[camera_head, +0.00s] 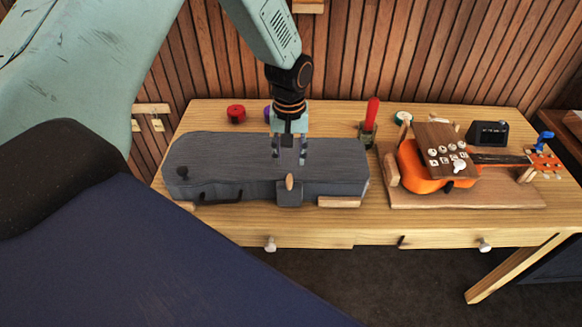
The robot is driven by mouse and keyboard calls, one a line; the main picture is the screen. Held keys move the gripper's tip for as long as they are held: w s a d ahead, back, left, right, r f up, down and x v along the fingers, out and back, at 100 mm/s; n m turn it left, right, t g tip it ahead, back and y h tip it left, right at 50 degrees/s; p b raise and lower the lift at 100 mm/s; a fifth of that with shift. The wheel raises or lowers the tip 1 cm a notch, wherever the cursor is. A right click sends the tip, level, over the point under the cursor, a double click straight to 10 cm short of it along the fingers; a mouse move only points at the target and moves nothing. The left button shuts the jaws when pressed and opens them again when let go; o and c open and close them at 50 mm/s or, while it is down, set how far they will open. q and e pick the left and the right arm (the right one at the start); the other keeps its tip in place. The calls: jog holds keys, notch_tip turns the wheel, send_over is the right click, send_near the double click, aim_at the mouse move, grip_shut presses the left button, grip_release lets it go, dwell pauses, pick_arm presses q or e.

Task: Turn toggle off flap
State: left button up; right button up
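A long dark grey case (225,155) lies on the wooden table. A dark flap (289,198) hangs at the middle of its front side. A small oval wooden toggle (290,182) stands upright against the flap's upper part. My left gripper (289,160) points straight down over the case lid, just behind the toggle. Its two fingers are apart with nothing between them. I cannot tell whether the fingertips touch the lid. My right gripper is not in view.
An orange ukulele (415,175) rests on a wooden board at right, under a brown panel (446,150) with white knobs. A red-handled tool (370,120) stands behind the case's right end. A red roll (236,114) sits behind the case. A dark device (488,134) stands at back right.

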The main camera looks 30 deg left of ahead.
aim_at(289, 180)
pick_arm(q)
notch_tip(289, 180, down, 7)
jog(key=shift+d, duration=0.1)
jog(key=shift+f, duration=0.4)
jog(key=shift+s+a, duration=0.15)
jog(key=shift+a, duration=0.15)
jog(key=shift+w+d, duration=0.2)
jog(key=shift+d, duration=0.1)
jog(key=c, duration=0.5)
jog(key=shift+s+a, duration=0.1)
jog(key=shift+a, duration=0.1)
grip_shut()
